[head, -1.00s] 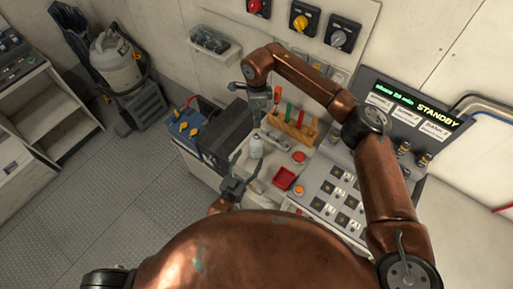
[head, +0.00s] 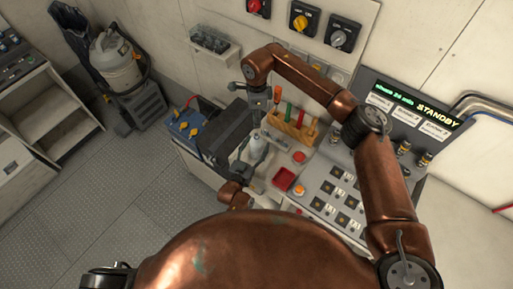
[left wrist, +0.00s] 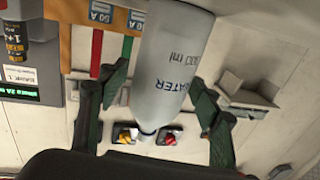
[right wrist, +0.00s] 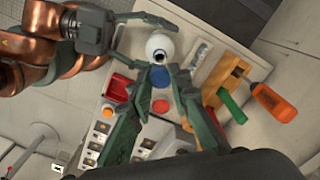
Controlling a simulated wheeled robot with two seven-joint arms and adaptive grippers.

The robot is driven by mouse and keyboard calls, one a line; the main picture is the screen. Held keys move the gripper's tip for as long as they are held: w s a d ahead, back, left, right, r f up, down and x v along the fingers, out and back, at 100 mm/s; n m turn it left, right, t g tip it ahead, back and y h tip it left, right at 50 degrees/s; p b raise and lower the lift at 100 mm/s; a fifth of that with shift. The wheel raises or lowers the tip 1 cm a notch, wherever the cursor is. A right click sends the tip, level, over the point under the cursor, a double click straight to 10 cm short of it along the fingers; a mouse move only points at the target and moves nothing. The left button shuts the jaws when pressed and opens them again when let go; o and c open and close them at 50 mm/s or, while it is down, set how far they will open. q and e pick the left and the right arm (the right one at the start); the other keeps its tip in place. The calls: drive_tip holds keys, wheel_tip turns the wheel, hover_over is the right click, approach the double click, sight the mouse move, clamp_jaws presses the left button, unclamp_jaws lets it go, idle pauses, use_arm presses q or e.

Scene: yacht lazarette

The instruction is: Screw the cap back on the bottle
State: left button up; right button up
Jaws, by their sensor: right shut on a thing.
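The white bottle (head: 258,149) stands upright on the worktop, its dark open mouth showing in the right wrist view (right wrist: 160,48). In the left wrist view the bottle (left wrist: 172,65) appears inverted, with "WATER" lettering. My left gripper (left wrist: 160,72) is open, its fingers on either side of the bottle, with a gap visible on one side. My right gripper (right wrist: 158,80) is shut on the blue cap (right wrist: 158,76). In the head view my right gripper (head: 257,108) is above the bottle, and the cap is too small to make out.
A wooden rack (head: 291,127) with coloured-handled tools stands behind the bottle. A red tray (head: 284,179) and a switch panel (head: 337,192) lie to the right. A dark box (head: 224,132) and a blue battery (head: 185,127) are to the left.

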use_arm(q)
clamp_jaws()
use_arm(e)
hover_over(256, 134)
drive_tip(key=shift+s+f, duration=0.1)
drive_tip(key=shift+f, duration=2.4)
drive_tip(key=shift+f, duration=0.1)
drive_tip(key=shift+f, duration=0.8)
drive_tip(key=shift+f, duration=0.6)
